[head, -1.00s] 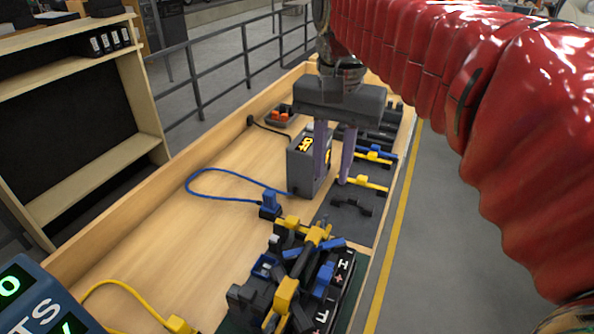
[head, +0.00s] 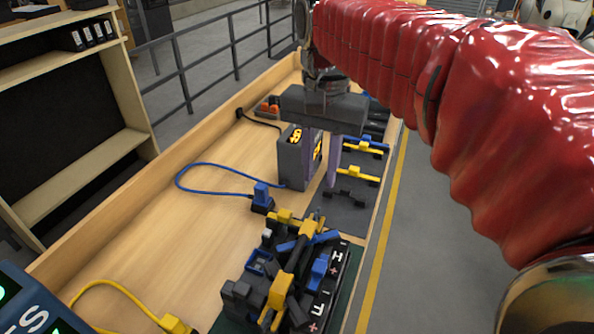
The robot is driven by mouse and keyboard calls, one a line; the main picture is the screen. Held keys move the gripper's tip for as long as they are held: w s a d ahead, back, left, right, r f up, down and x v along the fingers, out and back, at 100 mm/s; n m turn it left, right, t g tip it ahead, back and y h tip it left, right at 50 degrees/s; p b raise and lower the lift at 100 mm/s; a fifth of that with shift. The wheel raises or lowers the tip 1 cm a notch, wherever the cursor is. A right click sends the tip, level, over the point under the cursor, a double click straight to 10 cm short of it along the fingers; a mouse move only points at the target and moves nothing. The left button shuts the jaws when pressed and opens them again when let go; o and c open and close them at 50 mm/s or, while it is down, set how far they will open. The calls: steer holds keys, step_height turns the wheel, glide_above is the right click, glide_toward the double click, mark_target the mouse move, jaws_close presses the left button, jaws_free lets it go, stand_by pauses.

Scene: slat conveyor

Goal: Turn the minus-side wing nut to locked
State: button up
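The fixture (head: 238,297) at the front of the bench is a dark block carrying yellow and blue levers or knobs, with white markings along its right side. A yellow piece (head: 278,290) stands at its near end and a blue piece (head: 318,270) at its right. I cannot tell which piece is the minus-side wing nut. My gripper (head: 321,183) points down farther back on the bench, well beyond the fixture. Its two purple fingers are apart, with a gap between them, beside a grey box (head: 291,163) with yellow display markings. I see nothing held.
A blue cable with a blue plug (head: 261,196) lies between the box and the fixture. Yellow-handled and blue-handled tools (head: 359,173) lie on a dark mat at the right. A yellow plug (head: 176,325) is at the front left. The left bench surface (head: 165,235) is largely clear.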

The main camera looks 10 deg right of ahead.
mark_target(317, 211)
step_height(317, 211, down, 9)
steer(key=shift+f, duration=0.2)
stand_by(0.3)
jaws_close()
steer(key=shift+w+a, duration=0.1)
steer(key=shift+a, duration=0.05)
